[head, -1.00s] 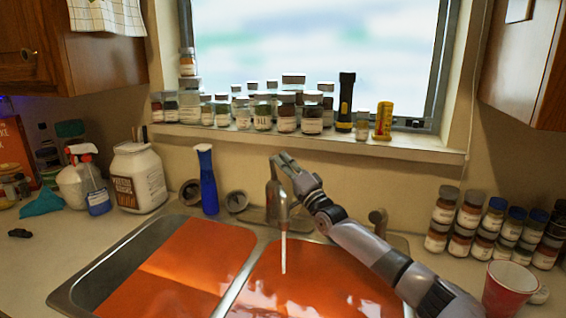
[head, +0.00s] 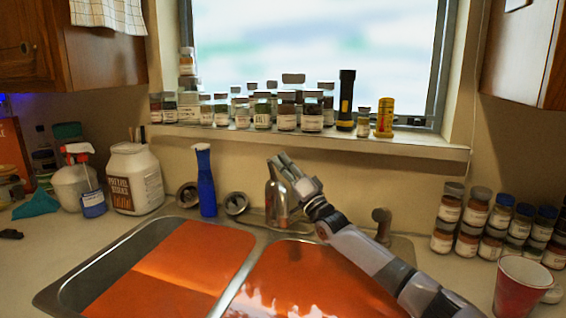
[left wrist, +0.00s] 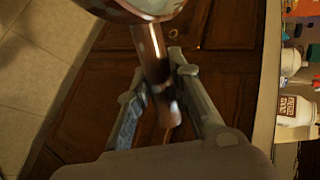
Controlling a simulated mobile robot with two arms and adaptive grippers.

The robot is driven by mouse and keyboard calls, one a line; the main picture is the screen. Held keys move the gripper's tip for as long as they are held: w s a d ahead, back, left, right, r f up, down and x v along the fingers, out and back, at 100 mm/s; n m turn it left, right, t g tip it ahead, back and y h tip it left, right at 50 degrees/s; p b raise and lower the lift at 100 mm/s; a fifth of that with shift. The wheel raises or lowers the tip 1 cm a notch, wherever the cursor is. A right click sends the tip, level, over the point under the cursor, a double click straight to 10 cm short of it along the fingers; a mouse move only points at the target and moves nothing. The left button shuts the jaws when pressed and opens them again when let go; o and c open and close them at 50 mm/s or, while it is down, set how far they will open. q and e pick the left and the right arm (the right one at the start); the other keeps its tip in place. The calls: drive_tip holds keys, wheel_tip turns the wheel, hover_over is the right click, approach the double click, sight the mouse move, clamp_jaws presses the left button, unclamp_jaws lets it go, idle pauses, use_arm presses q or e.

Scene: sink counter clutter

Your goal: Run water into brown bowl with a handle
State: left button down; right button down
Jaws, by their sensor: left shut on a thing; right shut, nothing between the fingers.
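In the left wrist view, my left gripper (left wrist: 158,70) is shut on the handle (left wrist: 152,50) of the brown bowl (left wrist: 125,8). Only part of the bowl shows, at the top edge; its inside looks pale. The bowl is out of the head view, and so is my left gripper. In the head view, my right gripper (head: 279,163) is shut and empty at the top of the metal faucet (head: 276,200); I cannot tell if it touches. No water stream shows below the faucet.
The sink has a left basin (head: 180,265) and a right basin (head: 300,275), both orange inside. A blue bottle (head: 206,185) stands behind the sink. Stacked jars (head: 470,215) and a red cup (head: 520,285) are at the right. In the wrist view, dark wooden cabinets (left wrist: 80,100) lie below the counter edge.

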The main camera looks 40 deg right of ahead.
drive_tip(key=v, duration=0.7)
drive_tip(key=shift+s+f, duration=0.15)
drive_tip(key=shift+f, duration=0.05)
